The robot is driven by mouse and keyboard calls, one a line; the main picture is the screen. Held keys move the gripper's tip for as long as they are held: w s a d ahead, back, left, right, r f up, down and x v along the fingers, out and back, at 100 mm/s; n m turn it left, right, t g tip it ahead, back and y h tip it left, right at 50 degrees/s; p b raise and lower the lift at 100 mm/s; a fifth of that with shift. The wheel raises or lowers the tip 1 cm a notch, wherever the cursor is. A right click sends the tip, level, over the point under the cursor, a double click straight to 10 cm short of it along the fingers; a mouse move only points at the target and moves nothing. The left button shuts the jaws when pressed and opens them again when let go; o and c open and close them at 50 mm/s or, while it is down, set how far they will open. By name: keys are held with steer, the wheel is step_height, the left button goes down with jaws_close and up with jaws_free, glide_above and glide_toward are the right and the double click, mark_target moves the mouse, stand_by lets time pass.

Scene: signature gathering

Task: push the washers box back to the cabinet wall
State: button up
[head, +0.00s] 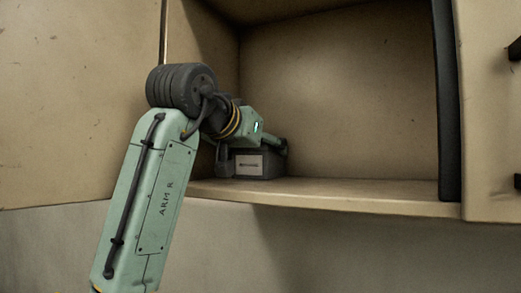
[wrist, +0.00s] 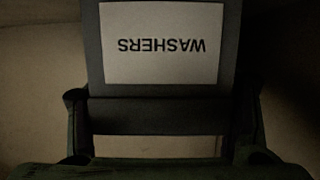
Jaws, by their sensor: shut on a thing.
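The washers box (head: 259,165) is a dark grey box with a white label on its front. It stands on the cabinet shelf, towards the left inside the cabinet. In the wrist view the box (wrist: 160,112) fills the upper middle, and its label reads WASHERS upside down. My gripper (head: 253,153) reaches in from the left and is shut on the box, with a finger on each side of it. The fingers (wrist: 160,110) also show at both sides of the box in the wrist view. The box's far side and its gap to the back wall are hidden.
The cabinet shelf (head: 350,193) is bare to the right of the box. The cabinet's back wall (head: 340,100) is behind it, and a side wall stands close on the left. A dark upright edge (head: 447,110) bounds the opening on the right. An open door panel (head: 70,100) is at left.

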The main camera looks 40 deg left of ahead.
steer(key=shift+c, duration=0.6)
steer(key=o, duration=1.3)
steer(key=shift+o, duration=0.2)
steer(key=v, duration=1.2)
steer(key=shift+d, duration=0.1)
steer(key=shift+f, duration=0.15)
